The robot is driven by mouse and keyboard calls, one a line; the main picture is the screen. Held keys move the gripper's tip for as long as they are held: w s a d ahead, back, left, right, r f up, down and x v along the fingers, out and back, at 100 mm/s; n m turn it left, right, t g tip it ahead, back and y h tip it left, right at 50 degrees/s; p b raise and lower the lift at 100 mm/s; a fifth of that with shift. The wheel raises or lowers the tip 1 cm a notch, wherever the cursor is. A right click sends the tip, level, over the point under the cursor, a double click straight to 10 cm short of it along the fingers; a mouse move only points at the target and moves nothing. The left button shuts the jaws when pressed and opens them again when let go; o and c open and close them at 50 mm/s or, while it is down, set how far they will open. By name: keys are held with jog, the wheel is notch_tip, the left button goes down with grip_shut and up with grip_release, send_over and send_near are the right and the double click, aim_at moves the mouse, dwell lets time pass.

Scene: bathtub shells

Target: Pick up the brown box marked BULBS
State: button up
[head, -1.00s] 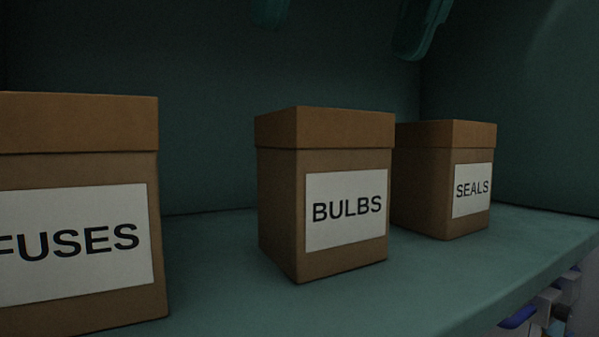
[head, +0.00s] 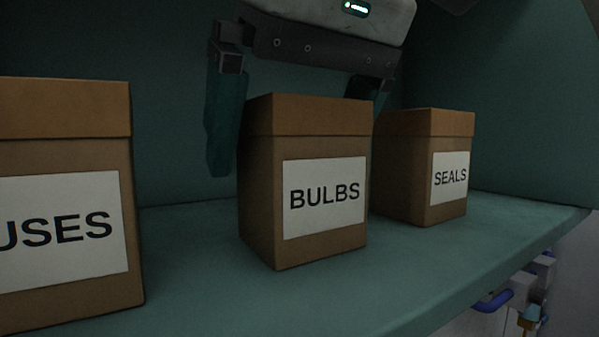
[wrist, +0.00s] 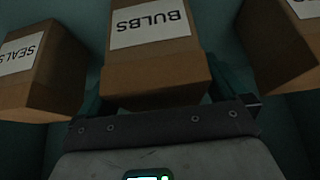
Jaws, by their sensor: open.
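The brown box marked BULBS (head: 305,200) stands upright on the teal shelf in the middle of the head view. It shows upside down in the wrist view (wrist: 155,65). My gripper (head: 292,122) is open and reaches down at the box's top from above and behind. Its left finger hangs apart from the box's left side, with the tip below lid level. The right finger is mostly hidden behind the lid's right end. In the wrist view the fingers (wrist: 163,92) show on either side of the box, partly hidden by it.
A box marked SEALS (head: 422,165) stands close behind and right of BULBS. A box whose visible letters read USES (head: 70,200) stands at the left, with a gap between. The shelf (head: 200,270) has clear room in front. The teal back wall is behind my gripper.

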jog(key=shift+c, duration=0.5)
jog(key=c, duration=1)
jog(key=shift+r, duration=0.2)
